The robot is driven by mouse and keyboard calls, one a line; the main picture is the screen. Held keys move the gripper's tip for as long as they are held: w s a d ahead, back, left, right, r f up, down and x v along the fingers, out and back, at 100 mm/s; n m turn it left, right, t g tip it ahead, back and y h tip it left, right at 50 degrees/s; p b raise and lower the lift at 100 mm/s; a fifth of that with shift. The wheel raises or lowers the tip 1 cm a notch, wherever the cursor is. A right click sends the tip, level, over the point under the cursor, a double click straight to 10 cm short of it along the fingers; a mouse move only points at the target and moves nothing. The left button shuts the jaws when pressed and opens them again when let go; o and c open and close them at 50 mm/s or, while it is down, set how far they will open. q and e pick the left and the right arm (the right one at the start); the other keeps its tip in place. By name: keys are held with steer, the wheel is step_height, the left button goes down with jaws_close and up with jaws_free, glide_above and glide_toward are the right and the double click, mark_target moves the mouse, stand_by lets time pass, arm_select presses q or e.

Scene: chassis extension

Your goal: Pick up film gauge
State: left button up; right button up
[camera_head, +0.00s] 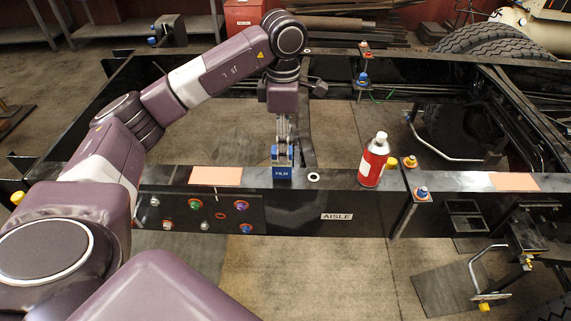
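A small blue block marked FILM (282,173) sits on the near black chassis rail, left of the rail's middle hole. My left gripper (282,152) comes down from above, with its fingertips at the top of this blue piece. The fingers reach around its upper part. At this size I cannot tell whether they press on it or stand apart from it. The gripper hides part of the blue piece's top. My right gripper is out of view.
A red spray can (373,160) with a white top stands on the rail to the right. An orange pad (216,176) lies just left of the gripper. An AISLE label (337,216) marks the rail's front face.

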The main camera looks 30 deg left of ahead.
mark_target(283, 172)
arm_select(q)
steer(key=shift+s+f+p, duration=0.2)
steer(key=shift+f+p, duration=0.2)
steer(key=shift+f, duration=0.4)
steer(key=shift+s+a+f+p, duration=0.1)
steer(key=shift+f+p, duration=0.2)
steer(key=shift+f, duration=0.05)
step_height(283, 172, down, 4)
steer(key=shift+a+r+p, duration=0.15)
steer(key=shift+p, duration=0.8)
steer(key=shift+w+f, duration=0.25)
steer(key=shift+f, duration=0.25)
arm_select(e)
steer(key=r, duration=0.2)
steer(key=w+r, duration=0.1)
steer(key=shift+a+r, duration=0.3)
arm_select(q)
steer(key=shift+c, duration=1.1)
jaws_close()
